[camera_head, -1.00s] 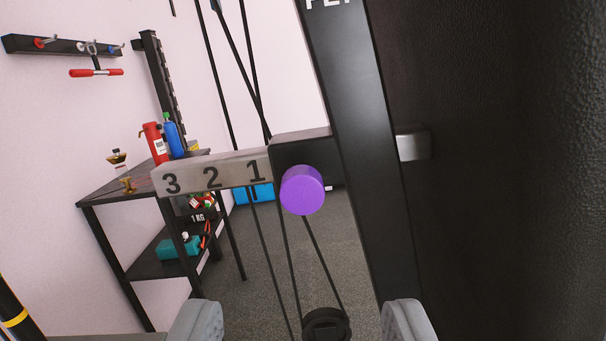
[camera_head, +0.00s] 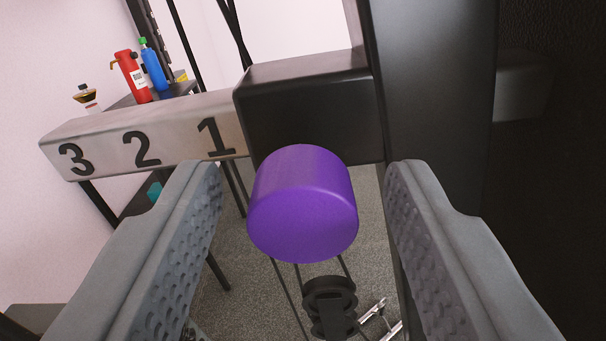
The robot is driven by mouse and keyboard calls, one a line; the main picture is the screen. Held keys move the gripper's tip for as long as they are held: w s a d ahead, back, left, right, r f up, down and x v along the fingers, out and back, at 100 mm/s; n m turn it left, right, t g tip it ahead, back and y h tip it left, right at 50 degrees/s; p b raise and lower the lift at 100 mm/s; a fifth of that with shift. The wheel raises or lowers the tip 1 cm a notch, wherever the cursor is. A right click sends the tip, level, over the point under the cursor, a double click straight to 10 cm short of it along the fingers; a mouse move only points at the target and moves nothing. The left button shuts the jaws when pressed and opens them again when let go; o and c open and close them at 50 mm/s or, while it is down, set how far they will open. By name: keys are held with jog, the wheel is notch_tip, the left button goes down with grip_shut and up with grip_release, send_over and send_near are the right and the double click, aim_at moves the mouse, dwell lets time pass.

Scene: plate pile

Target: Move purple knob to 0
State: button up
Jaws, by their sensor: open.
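The purple knob (camera_head: 303,205) is a short round cylinder on the front of a black sliding block (camera_head: 305,110). A grey metal bar (camera_head: 110,135) runs left out of the block and shows the numbers 3, 2 and 1 from left to right. The 1 is right beside the block's left edge, and no 0 is visible. My gripper (camera_head: 305,185) is open, with one grey finger to the left of the knob and one to the right. There is a gap on both sides, and neither finger appears to touch it.
A black upright post (camera_head: 430,90) stands just right of the block, close behind my right finger. A black pulley (camera_head: 330,300) with cables hangs below the knob. Behind at left, a shelf holds a red bottle (camera_head: 132,77) and a blue bottle (camera_head: 153,65).

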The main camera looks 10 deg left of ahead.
jog(key=shift+c, duration=0.4)
grip_shut()
jog(key=shift+w, duration=1.25)
jog(key=shift+o, duration=0.4)
grip_release()
jog(key=s, duration=1.7)
jog(key=shift+s, duration=0.15)
